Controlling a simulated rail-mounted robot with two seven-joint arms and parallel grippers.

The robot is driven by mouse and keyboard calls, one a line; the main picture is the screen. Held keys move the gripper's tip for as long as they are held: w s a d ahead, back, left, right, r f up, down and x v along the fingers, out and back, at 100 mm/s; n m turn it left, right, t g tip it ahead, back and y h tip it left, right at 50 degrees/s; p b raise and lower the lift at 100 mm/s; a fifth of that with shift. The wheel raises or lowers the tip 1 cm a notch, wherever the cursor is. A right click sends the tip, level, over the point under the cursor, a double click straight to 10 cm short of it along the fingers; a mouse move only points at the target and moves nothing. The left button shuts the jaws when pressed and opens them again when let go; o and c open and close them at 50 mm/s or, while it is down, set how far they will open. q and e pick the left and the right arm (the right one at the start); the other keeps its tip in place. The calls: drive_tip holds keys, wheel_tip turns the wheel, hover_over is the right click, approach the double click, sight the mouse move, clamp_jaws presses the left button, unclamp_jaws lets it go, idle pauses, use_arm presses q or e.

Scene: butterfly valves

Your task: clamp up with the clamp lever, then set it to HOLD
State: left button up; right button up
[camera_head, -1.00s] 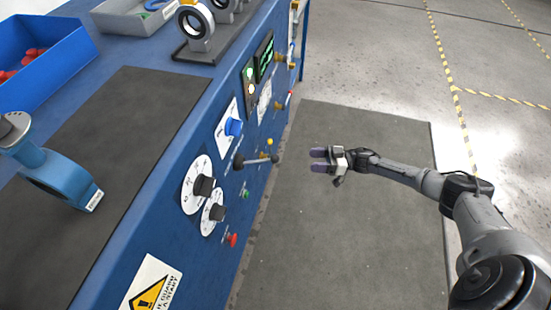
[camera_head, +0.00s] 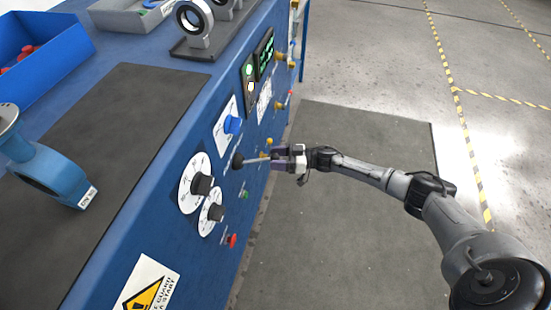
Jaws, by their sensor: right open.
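A lever (camera_head: 255,159) with a dark round hub at its left end stands out from the front of the blue bench panel. I cannot read its label, so I cannot tell for sure that it is the clamp lever. My right gripper (camera_head: 274,158) is open at the lever's outer end, with its purple-padded fingers pointing at the panel. The fingers hide the lever's dark tip. Whether they touch it cannot be told. My left gripper is not in view. No HOLD marking is legible.
Two black knobs on white dials (camera_head: 202,184) (camera_head: 215,213) sit left of the lever, with a red button (camera_head: 231,240) below. A blue knob (camera_head: 233,124) is above. A blue valve (camera_head: 55,175) stands on the dark bench mat (camera_head: 130,120). The floor mat (camera_head: 345,235) is clear.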

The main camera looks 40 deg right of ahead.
drive_tip(key=shift+w+a, duration=0.2)
clamp_jaws()
idle(0.6)
